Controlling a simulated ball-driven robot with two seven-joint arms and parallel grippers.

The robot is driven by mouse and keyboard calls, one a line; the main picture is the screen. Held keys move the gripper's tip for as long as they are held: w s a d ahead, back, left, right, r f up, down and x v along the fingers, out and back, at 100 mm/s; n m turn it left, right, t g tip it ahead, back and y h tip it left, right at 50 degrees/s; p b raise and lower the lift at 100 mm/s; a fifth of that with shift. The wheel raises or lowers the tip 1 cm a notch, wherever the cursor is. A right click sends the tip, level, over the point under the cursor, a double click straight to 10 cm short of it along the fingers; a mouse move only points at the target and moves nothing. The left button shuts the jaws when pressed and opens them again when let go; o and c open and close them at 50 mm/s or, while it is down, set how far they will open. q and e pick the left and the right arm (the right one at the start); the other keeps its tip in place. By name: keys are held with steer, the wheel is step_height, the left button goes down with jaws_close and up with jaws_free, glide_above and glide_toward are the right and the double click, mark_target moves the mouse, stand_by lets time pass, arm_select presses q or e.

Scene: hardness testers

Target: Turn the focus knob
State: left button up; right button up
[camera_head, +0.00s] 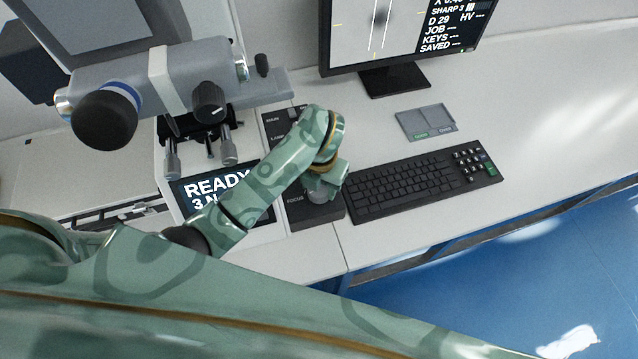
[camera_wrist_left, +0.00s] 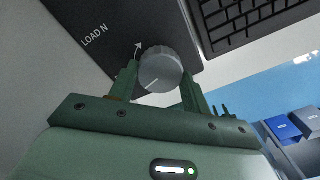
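The focus knob (camera_head: 318,197) is a round grey knob at the near end of a dark control box, beside the word FOCUS. My right gripper is not in view.
A black keyboard (camera_head: 410,185) lies close to the right of the control box (camera_head: 275,125). The tester's READY screen (camera_head: 205,185) and its turret stand to the left. The table's right side is clear.

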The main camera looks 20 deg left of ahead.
arm_select(q)
steer(key=c, duration=0.3)
